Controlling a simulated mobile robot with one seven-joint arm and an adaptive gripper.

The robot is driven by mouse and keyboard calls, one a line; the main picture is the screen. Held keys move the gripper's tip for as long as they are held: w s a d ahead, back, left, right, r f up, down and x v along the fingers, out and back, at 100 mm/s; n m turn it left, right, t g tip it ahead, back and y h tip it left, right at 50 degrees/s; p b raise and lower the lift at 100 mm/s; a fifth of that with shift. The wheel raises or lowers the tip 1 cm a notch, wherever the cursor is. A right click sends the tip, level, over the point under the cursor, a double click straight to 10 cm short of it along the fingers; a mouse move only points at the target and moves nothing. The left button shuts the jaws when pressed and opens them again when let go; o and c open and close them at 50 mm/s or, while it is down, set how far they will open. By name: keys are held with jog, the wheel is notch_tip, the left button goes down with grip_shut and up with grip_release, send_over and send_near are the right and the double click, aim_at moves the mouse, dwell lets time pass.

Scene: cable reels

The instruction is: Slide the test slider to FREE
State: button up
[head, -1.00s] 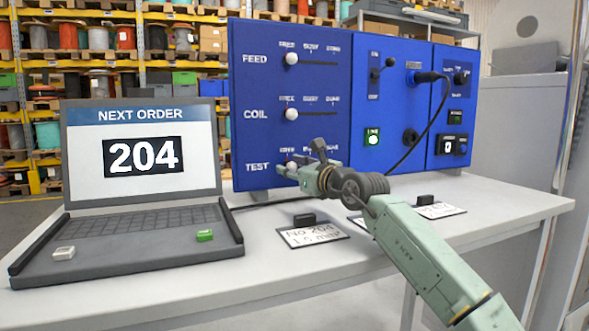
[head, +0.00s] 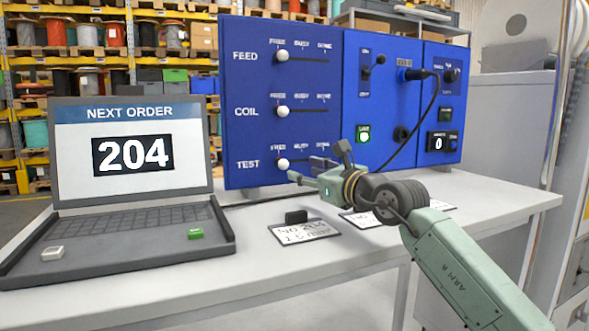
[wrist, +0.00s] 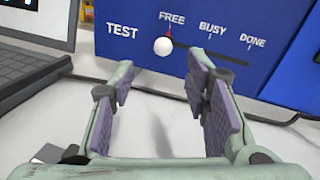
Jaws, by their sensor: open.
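The test slider is a white knob (head: 282,164) on the bottom row of the blue panel (head: 240,135). In the wrist view the white knob (wrist: 163,46) sits at the left end of its slot, just below the FREE mark, with BUSY and DONE to its right. My gripper (head: 300,170) is in front of the panel, just right of and below the knob in the head view. In the wrist view my gripper (wrist: 160,85) has its fingers spread apart with nothing between them, and the knob shows beyond them, apart from both.
The FEED knob (head: 282,56) and COIL knob (head: 282,112) also sit at the left under FREE. A laptop (head: 120,150) showing 204 stands at the left. Cards (head: 303,232) lie on the white table under my arm. A black cable (head: 425,125) hangs from the panel.

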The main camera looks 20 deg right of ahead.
jog(key=shift+v, duration=1.25)
